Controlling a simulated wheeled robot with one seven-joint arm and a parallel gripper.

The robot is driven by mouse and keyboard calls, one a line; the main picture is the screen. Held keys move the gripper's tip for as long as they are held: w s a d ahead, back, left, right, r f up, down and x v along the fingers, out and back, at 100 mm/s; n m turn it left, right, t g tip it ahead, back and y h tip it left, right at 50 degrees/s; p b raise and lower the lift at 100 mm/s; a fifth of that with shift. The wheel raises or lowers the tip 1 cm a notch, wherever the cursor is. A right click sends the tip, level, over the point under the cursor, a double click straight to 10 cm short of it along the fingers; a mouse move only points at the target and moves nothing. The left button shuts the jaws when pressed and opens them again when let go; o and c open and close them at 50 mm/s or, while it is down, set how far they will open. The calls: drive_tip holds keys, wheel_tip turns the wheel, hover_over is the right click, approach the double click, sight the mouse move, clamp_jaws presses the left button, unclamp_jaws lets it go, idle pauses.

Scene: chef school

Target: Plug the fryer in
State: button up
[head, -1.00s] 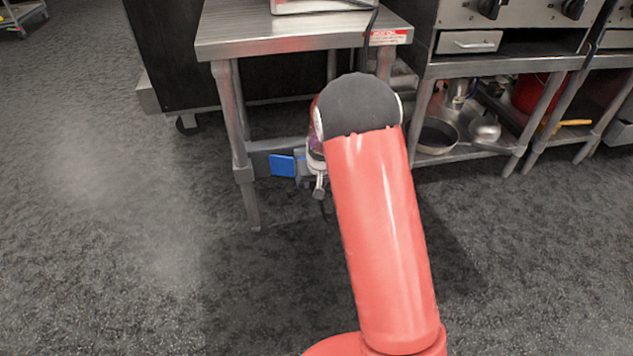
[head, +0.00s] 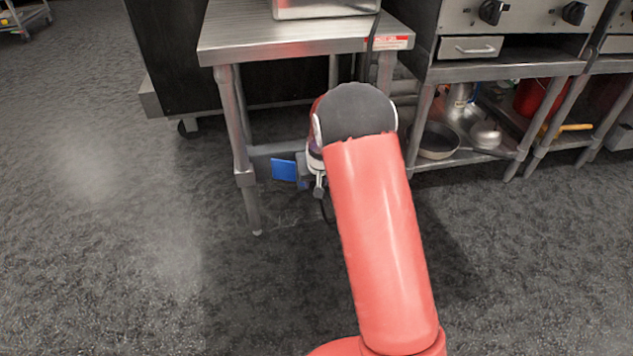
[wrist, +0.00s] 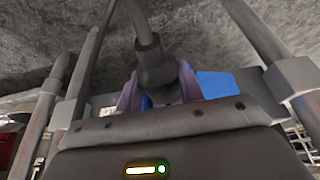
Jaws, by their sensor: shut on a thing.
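A steel box-shaped appliance, which looks like the fryer (head: 325,9), stands on the steel table (head: 235,46), cut off by the top edge. A dark cord (head: 374,32) runs down at its right. My gripper (wrist: 160,90) is shut on a dark grey plug (wrist: 153,62) with a thick cable, seen between purplish fingers in the wrist view. In the head view my arm hides most of the gripper, low in front of the table; a little of the cord hangs below it. A blue piece (head: 284,170) shows beside the gripper; I cannot tell what it belongs to. I cannot make out a socket.
Table legs (head: 240,140) stand close around the gripper. A stove (head: 510,25) with knobs is at the right, with a pan (head: 438,140) and pots on the shelf under it. A dark cabinet (head: 170,60) stands behind left. The floor at left is clear.

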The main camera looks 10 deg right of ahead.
drive_tip(key=shift+w, duration=0.6)
drive_tip(key=shift+s, duration=0.1)
idle(0.5)
drive_tip(key=shift+s+b, duration=0.55)
drive_tip(key=shift+s, duration=1.65)
drive_tip(key=shift+w, duration=2.2)
idle(1.7)
